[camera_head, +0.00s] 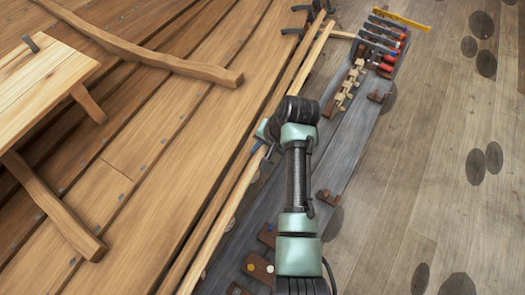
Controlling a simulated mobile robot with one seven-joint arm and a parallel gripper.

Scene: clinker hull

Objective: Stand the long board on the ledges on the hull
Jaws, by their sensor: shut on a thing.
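The long board (222,222) is a thin, pale strip running beside the hull's edge from the lower middle to the top. My gripper (262,141) is shut on it around its middle; the arm partly covers the fingers. The hull (175,165) fills the left with overlapping brown planks and rows of rivets. Another narrow strip runs along the hull's edge, close to the board. Small dark brackets (292,31) stick out at the hull's far end; I cannot tell whether these are the ledges. Whether the board touches the hull is unclear.
A grey bench (348,150) lies beneath my arm, to the right of the board. It carries red-handled clamps (384,40), wooden pegs (350,85) and brown blocks. A yellow strip (401,19) lies at its far end. Curved timbers (140,50) lie across the hull. Floor on the right is open.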

